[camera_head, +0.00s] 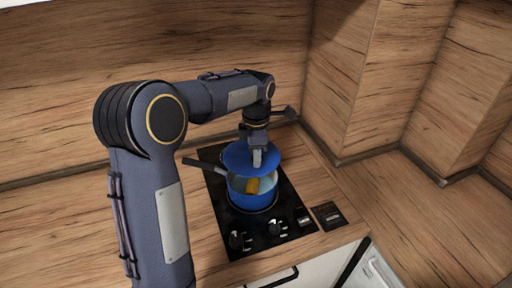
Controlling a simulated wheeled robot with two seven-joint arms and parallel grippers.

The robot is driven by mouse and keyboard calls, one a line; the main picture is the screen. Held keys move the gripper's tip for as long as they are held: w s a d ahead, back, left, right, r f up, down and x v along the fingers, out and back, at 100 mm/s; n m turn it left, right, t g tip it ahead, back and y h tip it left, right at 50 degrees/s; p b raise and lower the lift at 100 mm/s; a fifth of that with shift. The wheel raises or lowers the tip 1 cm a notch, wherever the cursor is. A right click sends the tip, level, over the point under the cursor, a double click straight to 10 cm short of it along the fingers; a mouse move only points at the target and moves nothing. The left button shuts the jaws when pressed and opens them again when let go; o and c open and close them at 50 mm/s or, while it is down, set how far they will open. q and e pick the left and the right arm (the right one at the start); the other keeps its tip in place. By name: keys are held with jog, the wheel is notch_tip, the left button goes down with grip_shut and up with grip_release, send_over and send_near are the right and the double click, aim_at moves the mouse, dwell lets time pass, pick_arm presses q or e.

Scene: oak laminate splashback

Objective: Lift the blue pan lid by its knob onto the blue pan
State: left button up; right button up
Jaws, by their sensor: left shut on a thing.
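The blue pan (254,199) stands on the black hob, with its dark handle (204,166) pointing to the upper left. Its inside shows a yellow-orange thing (252,186) and a pale area. The blue pan lid (237,159) is held roughly level above the pan, with an open gap at the front. My left gripper (258,158) points down over the middle of the lid and is shut on its knob, which the fingers hide. Whether the lid's far edge touches the pan is hidden. My right gripper is not in view.
The black hob (222,209) has knobs (240,240) along its front edge. A small dark panel (328,215) lies to its right. Wooden splashback walls (345,80) rise behind and to the right. The wooden worktop at right (405,205) is clear.

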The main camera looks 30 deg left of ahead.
aim_at(257, 172)
pick_arm(q)
jog(key=shift+f+b, duration=0.55)
jog(key=shift+f, duration=0.1)
notch_tip(257, 172, down, 4)
jog(key=b, duration=0.3)
jog(key=shift+f, duration=0.1)
jog(key=shift+f+b, duration=0.75)
jog(key=shift+f, duration=0.1)
jog(key=shift+d, duration=0.1)
jog(key=shift+f, duration=0.55)
dwell(1.1)
jog(key=o, duration=1.2)
